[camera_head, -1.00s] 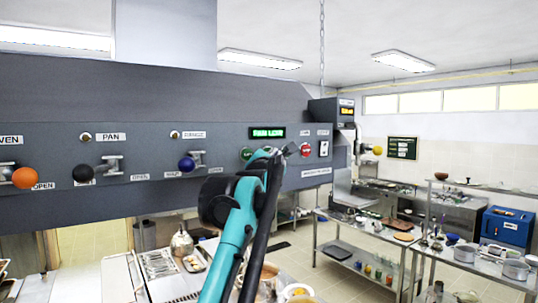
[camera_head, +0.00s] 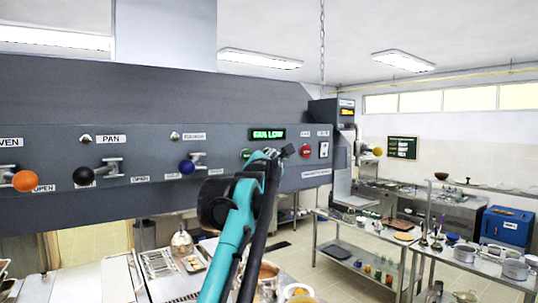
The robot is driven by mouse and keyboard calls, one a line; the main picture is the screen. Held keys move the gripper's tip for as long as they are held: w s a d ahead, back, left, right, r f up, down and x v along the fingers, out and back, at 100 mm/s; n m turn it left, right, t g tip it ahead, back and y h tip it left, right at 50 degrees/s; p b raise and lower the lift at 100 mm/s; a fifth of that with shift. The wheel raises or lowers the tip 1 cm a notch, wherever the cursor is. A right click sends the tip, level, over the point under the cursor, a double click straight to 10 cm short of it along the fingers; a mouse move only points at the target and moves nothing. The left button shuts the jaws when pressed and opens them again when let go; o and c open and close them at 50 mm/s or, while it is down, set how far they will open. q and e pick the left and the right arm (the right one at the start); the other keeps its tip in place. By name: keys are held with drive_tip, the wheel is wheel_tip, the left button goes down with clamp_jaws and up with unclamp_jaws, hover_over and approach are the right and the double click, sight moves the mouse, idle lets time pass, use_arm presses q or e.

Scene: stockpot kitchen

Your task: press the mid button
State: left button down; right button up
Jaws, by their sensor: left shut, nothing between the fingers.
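A dark control panel (camera_head: 225,140) spans the left half of the view. A green-lit display (camera_head: 267,134) on it reads what looks like FAN LOW. Below the display a green button (camera_head: 246,154) is at the left and a red button (camera_head: 306,151) at the right. My left gripper (camera_head: 288,152) is shut and empty, in front of the panel between these two buttons. I cannot tell whether the fingertips touch the panel. My right gripper is out of view.
An orange knob (camera_head: 24,181), a black knob (camera_head: 83,176) and a blue knob (camera_head: 187,167) stick out of the panel to the left. A counter with pots lies below; steel tables stand at right.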

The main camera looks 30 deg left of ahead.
use_arm(q)
drive_tip(key=shift+w+a, duration=0.2)
drive_tip(key=shift+a, duration=0.2)
idle(0.7)
drive_tip(key=shift+d, duration=0.15)
drive_tip(key=shift+s+d, duration=0.35)
drive_tip(key=shift+d, duration=0.3)
drive_tip(key=d, duration=0.1)
drive_tip(key=s+d, duration=0.1)
drive_tip(key=d, duration=0.1)
drive_tip(key=s+d, duration=0.1)
drive_tip(key=shift+d, duration=0.3)
drive_tip(key=shift+f, duration=0.1)
idle(0.8)
